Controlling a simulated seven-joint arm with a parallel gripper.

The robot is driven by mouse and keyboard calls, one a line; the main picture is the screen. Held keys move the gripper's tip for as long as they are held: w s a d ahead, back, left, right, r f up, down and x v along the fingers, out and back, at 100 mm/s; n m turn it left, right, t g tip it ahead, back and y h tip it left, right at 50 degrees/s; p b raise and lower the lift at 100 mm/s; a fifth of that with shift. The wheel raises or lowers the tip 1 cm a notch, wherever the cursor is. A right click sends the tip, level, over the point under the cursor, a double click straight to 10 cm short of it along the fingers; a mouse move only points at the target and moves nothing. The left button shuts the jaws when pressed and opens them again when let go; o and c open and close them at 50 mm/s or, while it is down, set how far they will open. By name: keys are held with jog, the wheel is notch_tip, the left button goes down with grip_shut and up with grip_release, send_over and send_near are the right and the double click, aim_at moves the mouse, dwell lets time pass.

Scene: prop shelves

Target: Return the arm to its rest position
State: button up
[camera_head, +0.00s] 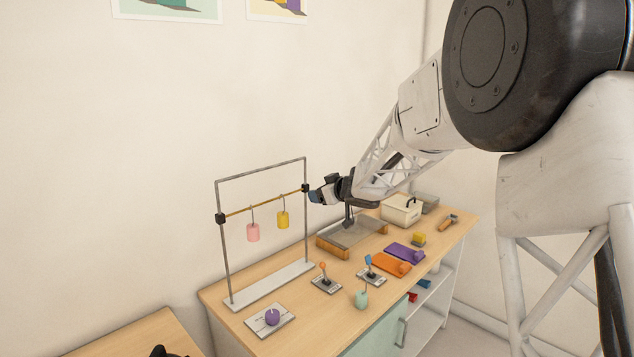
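My arm reaches in from the right. My gripper (317,195) is in the air near the right post of a metal frame (260,172), close to the black clamp (305,188) at the rod's right end. I cannot tell whether it touches the clamp, and its fingers are too small to show whether they are open or shut. A pink weight (253,232) and a yellow weight (283,220) hang by hooks from the frame's rod (262,204), both clear of my gripper.
On the wooden table (235,315) stand a tray (325,243), two joystick-like levers (325,283), a teal weight (361,299), a purple knob (272,316), orange (388,263) and purple (402,252) pieces and a cream box (401,211). A wall is behind. Air above the frame is free.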

jog(key=s+d+r+m+h, duration=0.25)
jog(key=s+d, duration=0.25)
jog(key=s, duration=0.3)
jog(key=s+d+r+m+h, duration=0.2)
jog(key=s+d+h, duration=0.3)
jog(key=s, duration=0.4)
jog(key=s+d+r+m+h, duration=0.2)
jog(key=s+d+m, duration=0.1)
jog(key=s+d, duration=0.4)
jog(key=s+f+g, duration=0.2)
jog(key=s+f, duration=0.1)
jog(key=s, duration=0.8)
jog(key=s+f+m+g, duration=0.1)
jog(key=s+f+g, duration=0.2)
jog(key=s, duration=0.9)
jog(key=s+f+m+g, duration=0.1)
jog(key=s+f+g, duration=0.2)
jog(key=s, duration=0.9)
jog(key=shift+s+a+f+y, duration=0.15)
jog(key=shift+s+y, duration=0.05)
jog(key=shift+y, duration=0.25)
